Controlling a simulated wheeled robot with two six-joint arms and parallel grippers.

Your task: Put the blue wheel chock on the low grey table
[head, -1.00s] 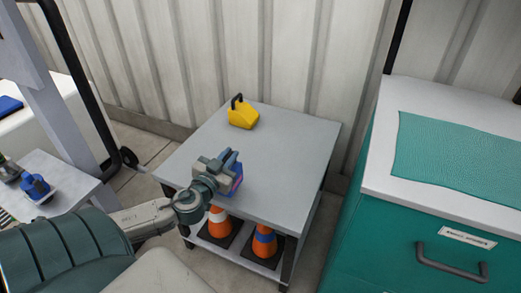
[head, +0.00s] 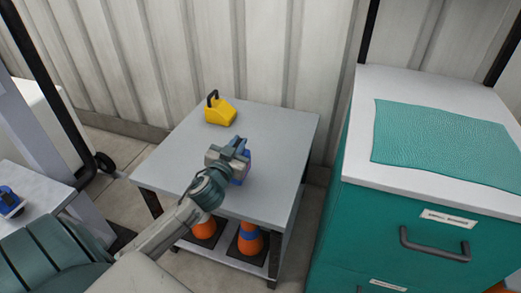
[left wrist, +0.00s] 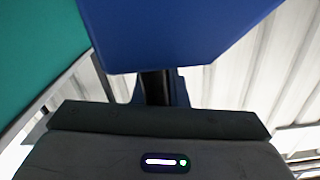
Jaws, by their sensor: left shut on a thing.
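My left gripper (head: 238,151) is shut on the blue wheel chock (head: 242,170), over the middle of the low grey table (head: 274,148). The gripper and wrist hide much of the chock in the head view. In the left wrist view the chock (left wrist: 175,32) fills the upper middle as a plain blue block beyond the gripper body. I cannot tell whether its underside touches the table top. My right gripper is not in view.
A yellow chock-like block with a dark handle (head: 221,112) stands at the table's back. Orange cones (head: 250,240) stand on its lower shelf. A teal drawer cabinet (head: 395,225) with a green mat (head: 440,143) is at right. The table's right part is bare.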

